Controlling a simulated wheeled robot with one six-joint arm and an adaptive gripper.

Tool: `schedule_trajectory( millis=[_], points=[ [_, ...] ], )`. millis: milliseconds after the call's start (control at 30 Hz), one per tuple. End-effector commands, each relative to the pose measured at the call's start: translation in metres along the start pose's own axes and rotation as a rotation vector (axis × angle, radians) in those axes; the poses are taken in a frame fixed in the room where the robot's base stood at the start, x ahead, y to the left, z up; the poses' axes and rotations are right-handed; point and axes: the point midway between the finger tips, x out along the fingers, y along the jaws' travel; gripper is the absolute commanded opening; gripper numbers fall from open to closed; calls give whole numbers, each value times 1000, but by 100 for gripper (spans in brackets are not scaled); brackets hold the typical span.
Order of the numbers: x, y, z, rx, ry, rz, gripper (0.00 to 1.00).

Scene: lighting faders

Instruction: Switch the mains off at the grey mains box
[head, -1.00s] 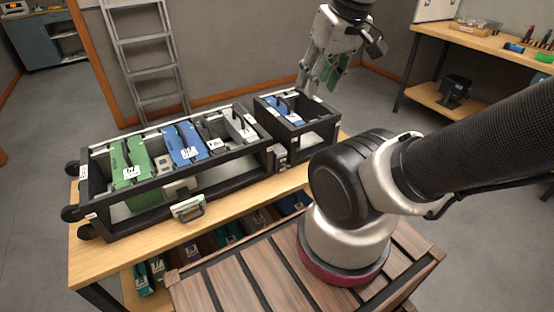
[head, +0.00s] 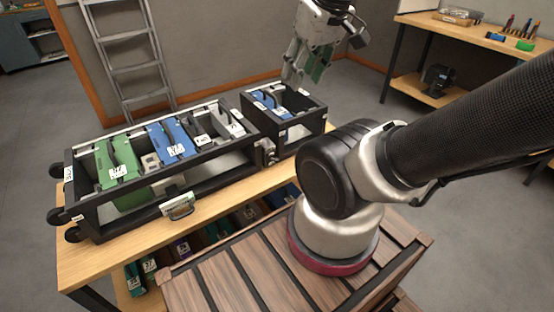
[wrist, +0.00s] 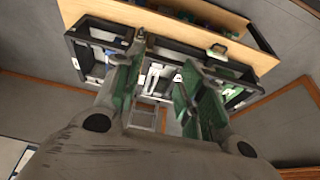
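My gripper (head: 305,65) hangs above and behind the right part of a black rack in the head view. In the wrist view its two green-padded fingers (wrist: 162,95) are apart with nothing between them. The black rack (head: 215,175) stands on a wooden bench and holds green, blue and grey units. A small grey box (head: 150,161) sits between the green and blue units, and paler grey units (head: 229,123) stand further right. I cannot tell which grey one is the mains box, and no switch position is readable.
A separate smaller black case (head: 300,130) with blue units stands right of the rack. The wooden bench (head: 110,250) has a lower shelf of labelled items. A ladder (head: 130,65) leans at the wall behind. A workbench (head: 470,40) stands at the back right, with clear floor before it.

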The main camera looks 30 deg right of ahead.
Motion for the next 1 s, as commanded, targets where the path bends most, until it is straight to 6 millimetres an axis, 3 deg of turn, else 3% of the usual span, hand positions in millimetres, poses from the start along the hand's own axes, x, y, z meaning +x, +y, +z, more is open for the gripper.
schedule_trajectory(
  millis=[33,200,367,667,1000],
  points=[
    [0,0,0,1,0,0,29],
    [10,9,4,42,-53,15,0],
    [36,24,6,112,-189,31,0],
    [99,55,-12,336,-413,6,0],
    [202,95,-29,770,-575,-13,0]
  ],
)
